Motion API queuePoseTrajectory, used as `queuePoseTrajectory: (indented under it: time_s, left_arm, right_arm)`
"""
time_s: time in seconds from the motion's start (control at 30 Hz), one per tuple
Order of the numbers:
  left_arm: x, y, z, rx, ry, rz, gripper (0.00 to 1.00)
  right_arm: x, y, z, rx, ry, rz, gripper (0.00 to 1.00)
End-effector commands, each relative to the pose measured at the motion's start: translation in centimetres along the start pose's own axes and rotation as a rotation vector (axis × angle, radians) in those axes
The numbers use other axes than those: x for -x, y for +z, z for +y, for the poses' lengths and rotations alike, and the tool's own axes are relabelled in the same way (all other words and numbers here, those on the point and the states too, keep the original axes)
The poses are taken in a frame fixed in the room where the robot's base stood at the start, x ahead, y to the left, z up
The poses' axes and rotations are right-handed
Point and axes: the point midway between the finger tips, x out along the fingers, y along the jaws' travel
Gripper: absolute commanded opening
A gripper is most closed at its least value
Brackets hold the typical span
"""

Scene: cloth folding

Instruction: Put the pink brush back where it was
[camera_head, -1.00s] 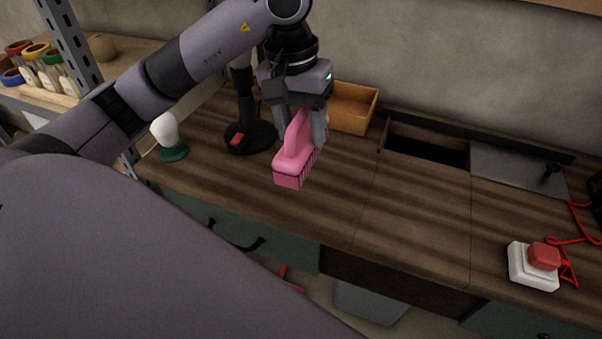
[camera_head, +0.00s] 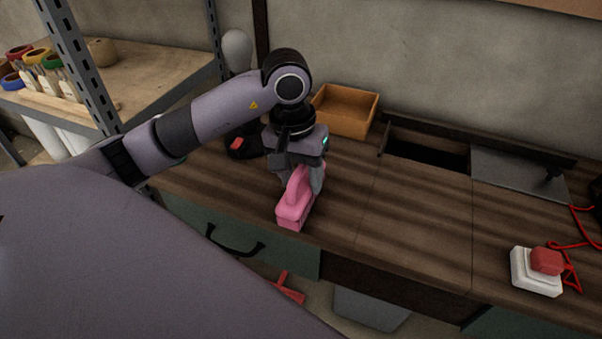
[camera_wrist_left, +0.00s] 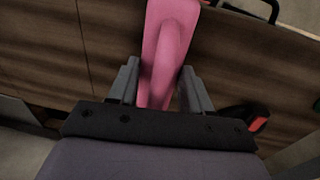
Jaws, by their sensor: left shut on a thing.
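The pink brush (camera_head: 295,205) is at the front part of the wooden worktop (camera_head: 410,215), left of its middle in the head view. My left gripper (camera_head: 302,178) points down and is shut on the brush's handle. In the left wrist view the brush (camera_wrist_left: 165,50) runs away from between the two fingers (camera_wrist_left: 157,88). The brush is low over the worktop; I cannot tell whether its bristles touch it. The bristles are mostly hidden. My right gripper is in neither view.
An open orange-brown wooden box (camera_head: 345,110) stands behind the gripper against the wall. A dark recessed opening (camera_head: 428,150) lies to the right of it. A white block with a red button (camera_head: 537,270) is at the right. The middle worktop is clear.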

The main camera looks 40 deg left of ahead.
Motion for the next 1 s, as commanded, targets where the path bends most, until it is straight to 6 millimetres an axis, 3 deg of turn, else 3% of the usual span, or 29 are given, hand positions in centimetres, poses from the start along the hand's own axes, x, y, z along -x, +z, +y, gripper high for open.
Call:
queuePoseTrajectory:
  time_s: [0.2,0.23,0.3,0.73,1.0]
  left_arm:
    - [-0.4,0.0,0.0,0.0,0.001,0.001,0.11]
    - [-0.3,0.0,0.0,0.0,0.0,0.0,0.55]
    - [-0.2,0.0,0.0,0.0,0.0,-0.001,0.75]
    - [0.4,-0.1,0.0,0.0,0.001,0.002,0.75]
    - [5.0,-0.1,0.0,0.001,0.002,0.006,0.75]
  right_arm:
    - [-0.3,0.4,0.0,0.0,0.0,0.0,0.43]
    - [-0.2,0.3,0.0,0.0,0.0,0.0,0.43]
    - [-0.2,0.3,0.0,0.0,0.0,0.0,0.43]
    - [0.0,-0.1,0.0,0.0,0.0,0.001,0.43]
    - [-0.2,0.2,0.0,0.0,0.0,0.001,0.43]
